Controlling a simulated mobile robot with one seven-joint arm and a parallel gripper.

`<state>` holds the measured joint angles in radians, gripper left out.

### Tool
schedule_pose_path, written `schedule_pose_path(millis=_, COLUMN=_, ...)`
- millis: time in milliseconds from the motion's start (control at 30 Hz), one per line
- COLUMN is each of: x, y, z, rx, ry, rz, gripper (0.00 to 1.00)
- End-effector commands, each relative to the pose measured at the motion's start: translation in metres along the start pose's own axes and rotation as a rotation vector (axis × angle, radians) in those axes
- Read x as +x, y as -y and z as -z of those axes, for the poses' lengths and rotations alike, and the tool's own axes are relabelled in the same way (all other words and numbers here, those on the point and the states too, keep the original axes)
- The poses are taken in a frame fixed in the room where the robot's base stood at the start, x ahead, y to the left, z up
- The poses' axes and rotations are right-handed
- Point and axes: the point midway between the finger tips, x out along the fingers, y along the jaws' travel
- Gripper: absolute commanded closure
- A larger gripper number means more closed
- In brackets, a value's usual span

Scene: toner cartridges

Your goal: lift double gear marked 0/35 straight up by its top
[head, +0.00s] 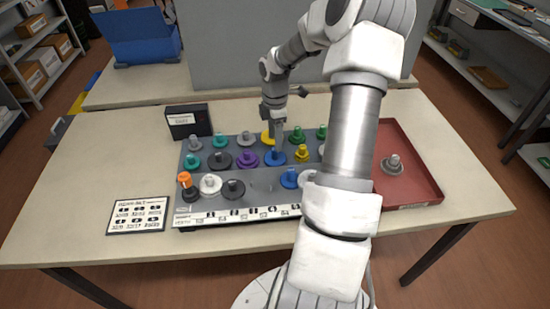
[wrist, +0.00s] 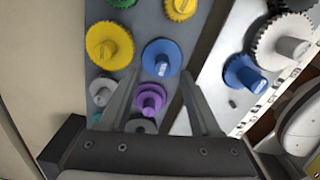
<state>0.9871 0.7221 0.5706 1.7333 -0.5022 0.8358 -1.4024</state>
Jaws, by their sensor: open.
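Several coloured double gears stand on a grey board (head: 265,185); each has a wide lower gear and a narrower top. The mark 0/35 cannot be read on any of them, so I cannot tell which one bears it. My gripper (head: 277,150) points down over a blue double gear (head: 274,159). In the wrist view my gripper (wrist: 162,72) is open, with this blue gear (wrist: 162,58) lying in line between its fingertips. Nothing is held. A purple double gear (wrist: 150,98) shows behind it between the fingers; in the head view it (head: 247,159) is left of the blue one.
Yellow gears stand close by, one large in the wrist view (wrist: 110,45). A red tray (head: 425,190) at the right holds a grey gear (head: 392,165). A black box (head: 188,121) and a printed card (head: 138,215) lie at the left. My arm hides part of the board.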

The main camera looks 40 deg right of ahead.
Motion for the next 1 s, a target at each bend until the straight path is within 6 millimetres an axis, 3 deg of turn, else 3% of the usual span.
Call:
schedule_pose_path(millis=167, x=0.014, y=0.002, z=0.001, rx=-0.001, ry=-0.002, rz=0.003, gripper=0.35)
schedule_pose_path(millis=400, x=0.049, y=0.005, z=0.002, rx=0.000, ry=-0.001, rz=0.003, gripper=0.35)
schedule_pose_path(millis=667, x=0.052, y=0.004, z=0.002, rx=0.000, ry=0.000, rz=0.000, gripper=0.35)
schedule_pose_path(millis=1000, x=0.051, y=0.004, z=0.002, rx=0.000, ry=0.000, rz=0.000, gripper=0.97)
